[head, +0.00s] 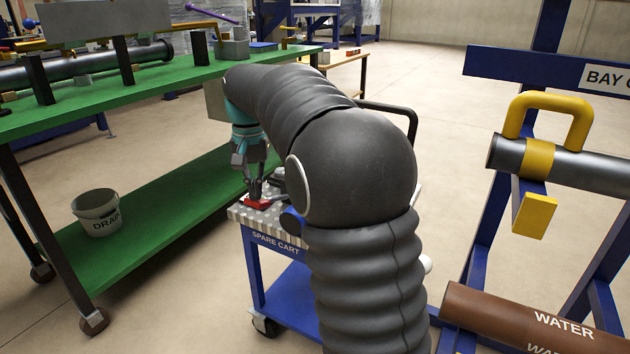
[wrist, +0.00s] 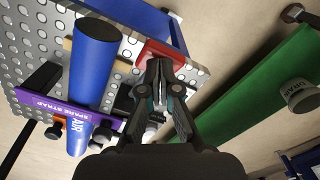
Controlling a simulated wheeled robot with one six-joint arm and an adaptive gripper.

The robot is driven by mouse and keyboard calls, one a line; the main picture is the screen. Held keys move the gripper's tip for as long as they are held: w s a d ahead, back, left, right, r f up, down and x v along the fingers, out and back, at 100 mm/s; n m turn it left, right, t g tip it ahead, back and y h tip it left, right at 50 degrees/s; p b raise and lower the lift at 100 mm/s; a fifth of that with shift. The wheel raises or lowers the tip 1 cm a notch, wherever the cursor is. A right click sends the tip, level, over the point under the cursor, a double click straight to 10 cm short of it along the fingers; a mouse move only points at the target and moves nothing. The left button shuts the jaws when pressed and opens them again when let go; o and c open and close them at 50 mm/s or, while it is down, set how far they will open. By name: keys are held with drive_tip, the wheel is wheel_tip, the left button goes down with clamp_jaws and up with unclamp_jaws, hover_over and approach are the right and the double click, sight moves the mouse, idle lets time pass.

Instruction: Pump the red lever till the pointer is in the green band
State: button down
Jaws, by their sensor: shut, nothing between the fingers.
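A red piece (head: 262,201) lies at the near left corner of the spare cart's perforated top. It also shows in the wrist view (wrist: 172,52), partly covered by my fingers. I cannot tell whether it is the red lever. My gripper (head: 254,197) points down over it, its fingers shut and empty. In the wrist view my fingertips (wrist: 159,66) overlap the red piece; I cannot tell whether they touch it. No gauge, pointer or green band can be made out in either view.
The spare cart (head: 268,240) also carries a blue AIR pipe (wrist: 93,70) and a purple spare strap (wrist: 45,108). A green bench (head: 150,84) with a DRAIN bucket (head: 97,212) stands left. A blue pipe stand (head: 487,230) stands right, with a brown WATER pipe (head: 490,312).

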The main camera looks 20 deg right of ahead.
sight(257, 208)
drive_tip(key=shift+f+b, duration=1.2)
drive_tip(key=shift+f, duration=1.55)
drive_tip(key=shift+r, duration=0.15)
wheel_tip(257, 208, up, 7)
drive_tip(key=p, duration=0.7)
drive_tip(key=shift+r, duration=0.1)
drive_tip(key=shift+f+b, duration=1.7)
drive_tip(key=shift+f, duration=2.05)
drive_tip(key=shift+r, duration=0.1)
